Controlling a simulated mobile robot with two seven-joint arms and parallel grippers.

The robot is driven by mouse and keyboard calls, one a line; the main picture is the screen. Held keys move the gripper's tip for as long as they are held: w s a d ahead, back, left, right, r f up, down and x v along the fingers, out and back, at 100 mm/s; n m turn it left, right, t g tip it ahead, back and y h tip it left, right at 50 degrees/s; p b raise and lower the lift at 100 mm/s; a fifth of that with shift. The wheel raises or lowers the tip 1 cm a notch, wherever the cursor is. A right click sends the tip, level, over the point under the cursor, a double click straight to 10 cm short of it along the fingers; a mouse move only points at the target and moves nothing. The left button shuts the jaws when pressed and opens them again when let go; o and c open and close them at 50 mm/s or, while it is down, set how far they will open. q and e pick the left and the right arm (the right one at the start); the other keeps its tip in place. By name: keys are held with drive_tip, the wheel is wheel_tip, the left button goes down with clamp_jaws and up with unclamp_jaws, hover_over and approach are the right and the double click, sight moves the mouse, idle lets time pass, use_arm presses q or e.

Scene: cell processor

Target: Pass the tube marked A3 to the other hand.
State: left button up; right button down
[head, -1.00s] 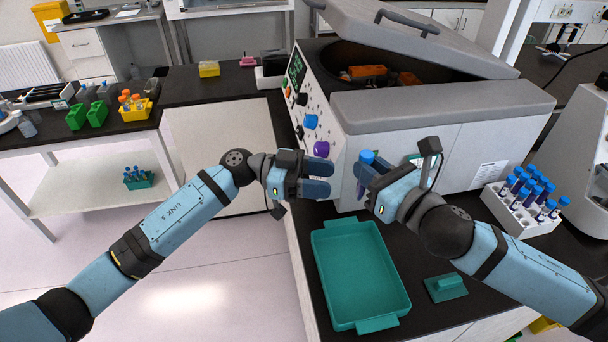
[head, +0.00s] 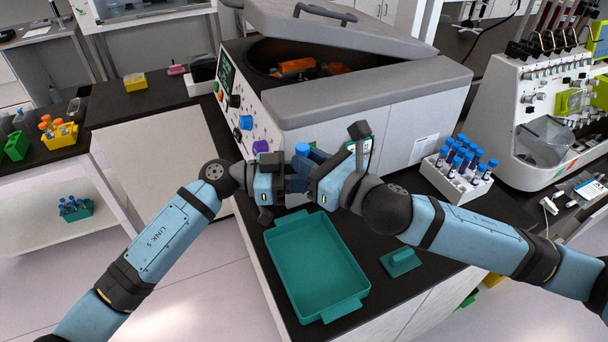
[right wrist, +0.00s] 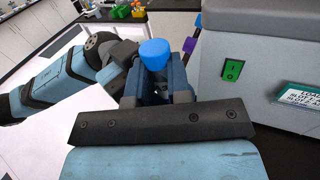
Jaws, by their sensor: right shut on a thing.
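A tube with a blue cap (head: 302,149) is held upright in my right gripper (head: 308,170), in front of the centrifuge. The cap also shows in the right wrist view (right wrist: 154,53). Its body is mostly hidden by fingers, and its marking cannot be read. My right gripper is shut on it. My left gripper (head: 288,178) has come in from the left, right up against the right one. Its fingers look apart, on either side of the tube's place, but their tips are partly hidden. Whether they touch the tube cannot be seen.
The centrifuge (head: 375,125) with its raised lid stands just behind the grippers. A teal tray (head: 345,308) lies below them on the black bench, with a small teal block (head: 401,262) beside it. A white rack (head: 458,188) of blue-capped tubes stands to the right.

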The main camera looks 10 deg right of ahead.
use_arm(q)
clamp_jaws()
use_arm(e)
drive_tip(key=c, duration=1.2)
unclamp_jaws()
